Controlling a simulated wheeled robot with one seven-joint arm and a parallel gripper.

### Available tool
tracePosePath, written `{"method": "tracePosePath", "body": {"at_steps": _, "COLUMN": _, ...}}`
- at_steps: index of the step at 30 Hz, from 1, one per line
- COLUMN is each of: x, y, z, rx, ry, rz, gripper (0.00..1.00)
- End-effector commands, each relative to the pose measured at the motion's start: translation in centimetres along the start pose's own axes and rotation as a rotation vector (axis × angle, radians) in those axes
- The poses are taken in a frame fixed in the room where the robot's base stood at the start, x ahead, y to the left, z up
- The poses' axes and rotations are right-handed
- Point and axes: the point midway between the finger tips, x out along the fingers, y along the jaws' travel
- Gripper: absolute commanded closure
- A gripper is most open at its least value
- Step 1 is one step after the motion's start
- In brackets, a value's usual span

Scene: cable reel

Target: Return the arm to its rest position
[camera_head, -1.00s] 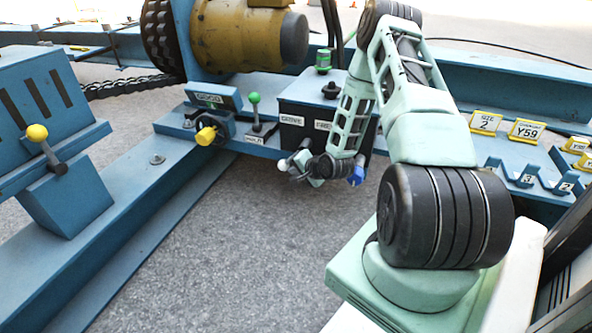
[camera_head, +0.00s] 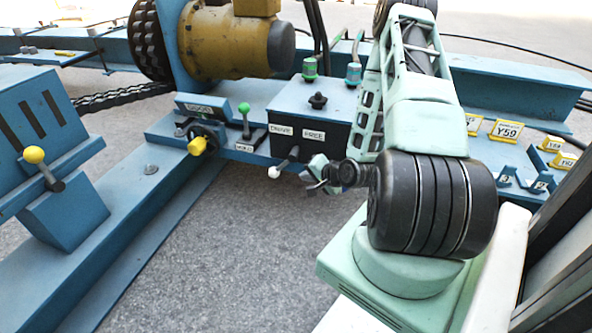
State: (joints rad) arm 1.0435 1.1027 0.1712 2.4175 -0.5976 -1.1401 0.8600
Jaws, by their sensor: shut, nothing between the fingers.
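My arm (camera_head: 425,130) is pale green with dark joints and stands at the right of the head view, folded back over its base. My gripper (camera_head: 308,184) is small in the picture, in front of the lower edge of the black control box. It is shut with nothing in it. A white-knobbed lever (camera_head: 276,171) stands just to the left of it; I cannot tell whether they touch. Part of the gripper is hidden by my own arm.
The black box (camera_head: 325,127) has DRIVE and FREE labels. A green-knobbed lever (camera_head: 244,110) and a yellow knob (camera_head: 197,146) stand left of it. A yellow-knobbed lever (camera_head: 35,156) is at far left. Yellow tags (camera_head: 505,131) sit right. The grey floor (camera_head: 235,255) is clear.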

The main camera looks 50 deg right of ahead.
Motion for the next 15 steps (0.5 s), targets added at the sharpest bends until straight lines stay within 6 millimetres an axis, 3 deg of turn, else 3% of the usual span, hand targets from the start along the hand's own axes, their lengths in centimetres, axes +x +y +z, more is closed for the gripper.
{"method": "tracePosePath", "body": {"at_steps": 1, "x": -1.3, "y": -0.2, "z": -0.1, "rx": 0.003, "ry": 0.001, "rz": 0.003, "gripper": 1.00}}
{"method": "tracePosePath", "body": {"at_steps": 6, "x": -3.6, "y": -0.1, "z": -0.1, "rx": 0.002, "ry": 0.001, "rz": 0.002, "gripper": 1.00}}
{"method": "tracePosePath", "body": {"at_steps": 15, "x": -4.5, "y": 0.0, "z": 0.0, "rx": 0.000, "ry": 0.001, "rz": 0.000, "gripper": 1.00}}
